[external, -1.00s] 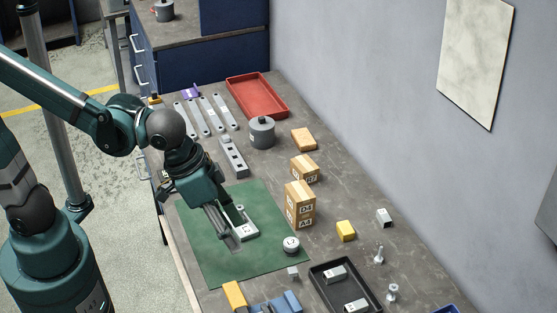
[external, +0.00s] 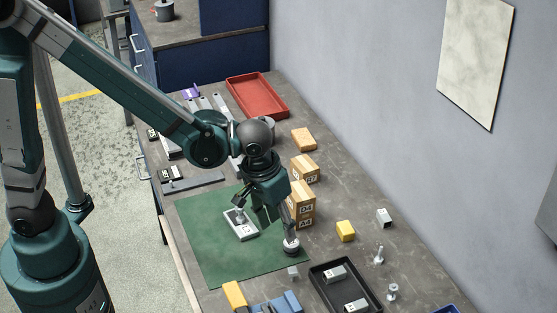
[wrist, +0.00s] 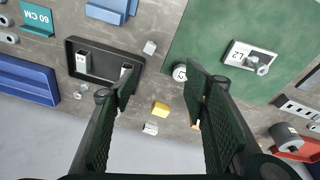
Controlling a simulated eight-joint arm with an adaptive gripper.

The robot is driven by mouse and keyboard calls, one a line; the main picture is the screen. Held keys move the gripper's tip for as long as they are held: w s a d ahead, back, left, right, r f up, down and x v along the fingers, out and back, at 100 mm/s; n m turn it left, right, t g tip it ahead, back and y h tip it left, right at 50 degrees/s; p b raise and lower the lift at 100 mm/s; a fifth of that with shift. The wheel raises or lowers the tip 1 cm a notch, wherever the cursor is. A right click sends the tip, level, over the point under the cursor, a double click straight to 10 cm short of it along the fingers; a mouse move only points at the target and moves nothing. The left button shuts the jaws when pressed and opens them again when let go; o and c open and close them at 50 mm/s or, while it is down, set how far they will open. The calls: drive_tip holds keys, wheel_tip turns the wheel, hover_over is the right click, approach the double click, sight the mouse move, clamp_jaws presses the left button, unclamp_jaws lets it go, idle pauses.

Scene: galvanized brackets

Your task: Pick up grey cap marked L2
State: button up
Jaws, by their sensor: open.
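A round grey cap (external: 291,247) with a white label stands at the right edge of the green mat (external: 208,237). In the wrist view the cap (wrist: 179,72) shows between the fingertips, close beside the right finger; its mark is too small to read surely. My gripper (external: 278,228) is open and empty, above and near the cap; in the external view a finger overlaps the cap's top. In the wrist view the gripper (wrist: 160,82) has its fingers wide apart. Any contact with the cap cannot be told.
A grey bracket (external: 246,234) with a label and an upright bolt lies on the mat. A black tray (external: 322,272) with grey blocks, a yellow block (external: 346,231) and bolts lie to the right. A red tray (external: 279,95) is at the back.

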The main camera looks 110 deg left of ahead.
sight(291, 247)
drive_tip(key=a+f+n, duration=0.1)
drive_tip(key=a+f, duration=0.3)
drive_tip(key=a+f+n+g, duration=0.1)
drive_tip(key=a+f+n, duration=0.1)
drive_tip(key=a+f, duration=0.3)
drive_tip(key=shift+s+a, duration=0.2)
drive_tip(key=shift+f, duration=0.1)
drive_tip(key=shift+a+f, duration=0.1)
drive_tip(key=shift+f, duration=1.1)
drive_tip(key=shift+w+a+f, duration=0.1)
drive_tip(key=shift+f, duration=1.2)
drive_tip(key=shift+a+f, duration=0.1)
drive_tip(key=shift+f, duration=1.2)
drive_tip(key=shift+c, duration=0.5)
drive_tip(key=c, duration=1)
